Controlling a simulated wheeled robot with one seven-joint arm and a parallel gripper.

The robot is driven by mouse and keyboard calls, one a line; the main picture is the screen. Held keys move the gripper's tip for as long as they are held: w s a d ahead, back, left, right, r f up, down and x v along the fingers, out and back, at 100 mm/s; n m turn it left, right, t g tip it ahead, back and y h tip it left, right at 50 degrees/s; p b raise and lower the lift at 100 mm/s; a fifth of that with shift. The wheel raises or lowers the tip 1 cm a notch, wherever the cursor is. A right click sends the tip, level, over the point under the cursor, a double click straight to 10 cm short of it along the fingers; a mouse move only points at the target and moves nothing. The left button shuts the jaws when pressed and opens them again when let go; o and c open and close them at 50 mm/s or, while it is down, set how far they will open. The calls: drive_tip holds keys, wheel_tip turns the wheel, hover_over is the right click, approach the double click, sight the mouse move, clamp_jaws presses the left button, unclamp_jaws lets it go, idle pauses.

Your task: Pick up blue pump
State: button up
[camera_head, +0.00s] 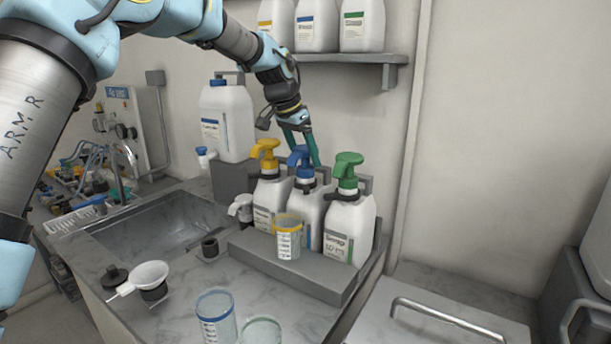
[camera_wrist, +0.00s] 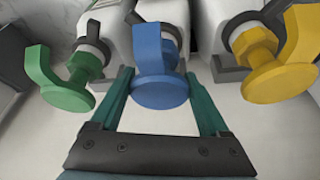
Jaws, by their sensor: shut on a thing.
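The blue pump (camera_head: 303,160) sits on top of the middle white bottle (camera_head: 309,212), between two other pump bottles. In the wrist view the blue pump (camera_wrist: 160,68) is in the centre, with its round top facing the camera. My gripper (camera_head: 312,160) reaches down from above and behind the bottles. Its two green fingers, which also show in the wrist view (camera_wrist: 158,88), stand on either side of the blue pump and are shut on it. The exact contact points are partly hidden by the pump head.
A yellow pump (camera_head: 265,153) and a green pump (camera_head: 348,168) stand close on either side. The bottles stand in a grey tray (camera_head: 290,272). A measuring cup (camera_head: 288,238) is in front. A shelf (camera_head: 350,58) hangs above, and a sink (camera_head: 175,222) lies left.

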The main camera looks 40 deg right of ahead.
clamp_jaws()
drive_tip(key=shift+r, duration=0.2)
